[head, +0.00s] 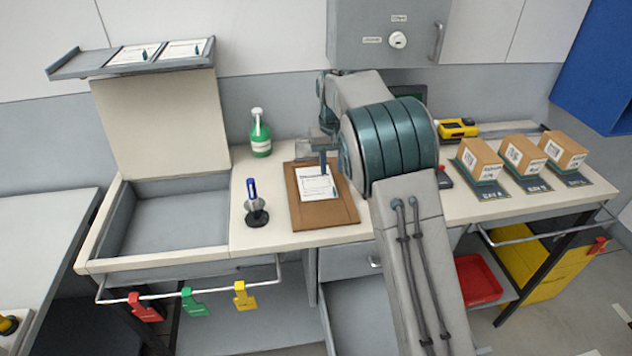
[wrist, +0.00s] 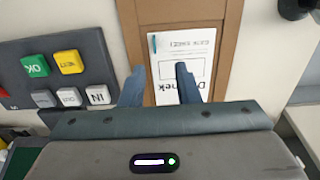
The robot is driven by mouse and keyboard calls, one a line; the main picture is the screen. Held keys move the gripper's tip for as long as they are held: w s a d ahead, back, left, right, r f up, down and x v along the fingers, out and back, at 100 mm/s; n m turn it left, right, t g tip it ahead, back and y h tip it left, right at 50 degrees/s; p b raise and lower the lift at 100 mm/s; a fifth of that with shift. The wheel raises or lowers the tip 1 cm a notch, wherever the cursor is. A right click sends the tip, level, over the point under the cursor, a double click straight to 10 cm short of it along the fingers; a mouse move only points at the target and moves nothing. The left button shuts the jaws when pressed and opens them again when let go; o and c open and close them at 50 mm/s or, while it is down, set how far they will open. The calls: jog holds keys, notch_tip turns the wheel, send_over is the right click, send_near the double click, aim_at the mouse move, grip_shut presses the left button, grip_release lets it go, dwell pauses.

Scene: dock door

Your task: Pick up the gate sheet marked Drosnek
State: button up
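A white gate sheet (head: 317,186) lies on a brown board (head: 308,215) on the worktop. In the wrist view the sheet (wrist: 203,62) appears upside down; its large name starts with D and ends in "nek", the middle hidden by a finger. A small teal pen or clip lies at its edge. My gripper (wrist: 160,68) is open above the sheet and board, one finger over the sheet and the other near the board's edge. I cannot tell whether the fingertips touch anything. In the head view my gripper (head: 324,170) is partly hidden by my arm.
Two more sheets (head: 133,54) (head: 183,49) lie on a raised shelf. A scanner on a stand (head: 255,205) and a green spray bottle (head: 260,135) stand left of the board. A button panel (wrist: 65,70) lies beside it. Three boxes (head: 525,155) stand at right.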

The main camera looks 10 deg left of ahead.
aim_at(334, 187)
jog(key=shift+s+d+f+p, duration=0.15)
jog(key=shift+f+p, duration=0.15)
jog(key=shift+f, duration=0.8)
jog(key=shift+w+d+f+p, duration=0.1)
jog(key=shift+f+p, duration=0.2)
jog(key=shift+f, duration=0.8)
jog(key=shift+s+d+f+p, duration=0.15)
jog(key=shift+f+p, duration=0.15)
jog(key=shift+f, duration=0.8)
jog(key=shift+w, duration=0.1)
grip_shut()
